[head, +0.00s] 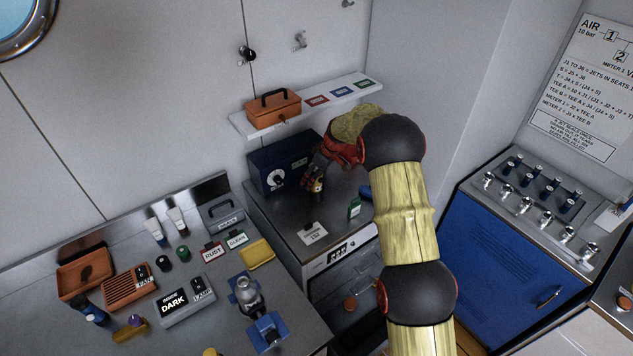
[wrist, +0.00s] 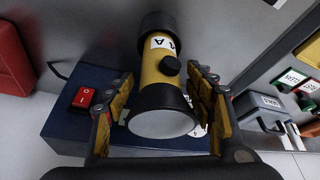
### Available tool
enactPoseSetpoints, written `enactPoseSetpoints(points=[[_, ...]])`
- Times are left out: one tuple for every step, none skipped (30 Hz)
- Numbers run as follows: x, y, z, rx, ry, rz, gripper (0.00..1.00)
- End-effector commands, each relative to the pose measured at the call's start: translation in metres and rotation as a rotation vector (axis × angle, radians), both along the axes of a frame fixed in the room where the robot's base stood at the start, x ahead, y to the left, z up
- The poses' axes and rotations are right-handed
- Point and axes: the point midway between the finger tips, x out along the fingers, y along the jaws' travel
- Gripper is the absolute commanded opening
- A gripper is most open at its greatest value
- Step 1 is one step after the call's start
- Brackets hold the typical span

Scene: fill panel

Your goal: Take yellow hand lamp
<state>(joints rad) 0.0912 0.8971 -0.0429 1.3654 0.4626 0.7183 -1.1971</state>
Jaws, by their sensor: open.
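The yellow hand lamp (wrist: 158,70) has a yellow body, a black button, black ends and a pale lens facing the wrist camera. It lies between the two fingers of my gripper (wrist: 163,82), which are spread on either side of it. A small gap shows at each side; contact cannot be told for certain. In the head view my gripper (head: 319,178) is over the steel counter by the dark blue box, and a little of the lamp (head: 317,188) shows under the fingers. What the lamp rests on is mostly hidden.
The dark blue box (wrist: 65,125) with a red rocker switch (wrist: 84,97) is close to the left finger. A shelf (head: 240,122) with an orange toolbox (head: 273,112) overhangs the box. A white card (head: 313,236) and a green-labelled item (head: 354,209) are nearby.

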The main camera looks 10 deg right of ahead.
Motion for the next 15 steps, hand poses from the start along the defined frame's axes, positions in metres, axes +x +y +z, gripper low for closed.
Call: enactPoseSetpoints(points=[[0.0013,0.0007,-0.0013,0.0,-0.002,0.001,0.54],[0.0015,0.001,-0.0019,0.0,-0.002,0.001,0.54],[0.0017,0.001,-0.0023,0.0,-0.002,0.001,0.54],[0.0016,0.0011,-0.0025,0.0,-0.001,0.0,0.54],[0.0016,0.001,-0.0024,0.0,-0.001,0.0,0.54],[0.0015,0.001,-0.0024,0.0,-0.001,0.0,0.54],[0.0014,0.001,-0.0023,0.0,-0.001,0.0,0.54],[0.0014,0.001,-0.0025,0.0,-0.001,0.0,0.54],[0.0014,0.001,-0.0025,0.0,-0.001,0.0,0.53],[0.0012,0.001,-0.0025,0.0,-0.001,0.0,0.51],[0.0013,0.0009,-0.0024,0.0,-0.001,0.0,0.49],[0.0012,0.0009,-0.0024,0.0,-0.001,0.0,0.47],[0.0012,0.0009,-0.0024,0.0,-0.001,0.0,0.45],[0.0012,0.0009,-0.0023,0.0,-0.001,0.0,0.44],[0.0011,0.0008,-0.0023,0.0,-0.001,0.0,0.41]])
